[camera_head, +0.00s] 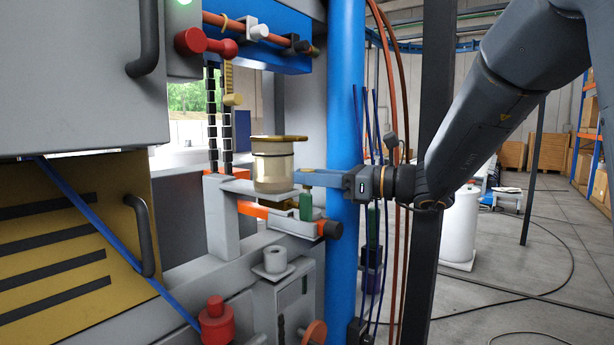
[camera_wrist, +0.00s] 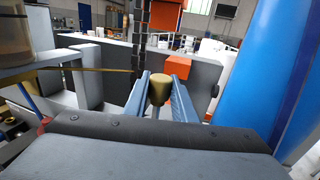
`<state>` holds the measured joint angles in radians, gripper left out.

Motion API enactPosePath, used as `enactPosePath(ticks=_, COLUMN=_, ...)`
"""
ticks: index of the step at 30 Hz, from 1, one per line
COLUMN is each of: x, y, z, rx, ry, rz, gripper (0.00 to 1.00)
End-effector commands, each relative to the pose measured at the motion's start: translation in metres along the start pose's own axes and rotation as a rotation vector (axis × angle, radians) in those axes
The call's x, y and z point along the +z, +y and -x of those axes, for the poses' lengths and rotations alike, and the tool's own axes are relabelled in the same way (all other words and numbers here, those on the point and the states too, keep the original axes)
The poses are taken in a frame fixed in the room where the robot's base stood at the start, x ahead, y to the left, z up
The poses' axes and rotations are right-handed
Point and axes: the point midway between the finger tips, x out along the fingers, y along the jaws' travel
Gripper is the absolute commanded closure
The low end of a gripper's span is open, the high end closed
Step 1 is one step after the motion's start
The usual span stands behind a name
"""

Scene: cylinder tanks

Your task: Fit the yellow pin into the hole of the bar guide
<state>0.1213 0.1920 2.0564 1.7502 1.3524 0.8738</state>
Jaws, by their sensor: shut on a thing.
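My gripper (camera_head: 305,178) reaches in from the right at the level of the clear canister. In the wrist view its two blue-grey fingers (camera_wrist: 158,92) are shut on the yellow pin (camera_wrist: 158,88), whose rounded gold top shows between the tips. In the head view I cannot make out the pin clearly at the fingers. A green cylinder (camera_head: 306,206) stands just below the fingers. A grey bracket with an orange bar (camera_head: 250,209) lies below; it may be the bar guide. I cannot make out its hole in either view.
The clear canister with a gold lid (camera_head: 279,139) stands close left of my fingers, and shows at the left edge of the wrist view (camera_wrist: 28,35). A red knob (camera_head: 215,322) sits lower left.

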Motion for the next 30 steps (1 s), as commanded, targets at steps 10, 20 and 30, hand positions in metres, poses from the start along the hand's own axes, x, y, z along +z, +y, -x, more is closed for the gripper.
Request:
enactPosePath(ticks=10, x=-0.008, y=0.000, z=0.000, rx=0.000, ry=0.000, rz=0.000, gripper=1.00)
enactPosePath(ticks=20, x=-0.016, y=0.000, z=0.000, rx=0.000, ry=0.000, rz=-0.001, gripper=1.00)
enactPosePath(ticks=30, x=-0.023, y=0.000, z=0.000, rx=0.000, ry=0.000, rz=0.000, gripper=1.00)
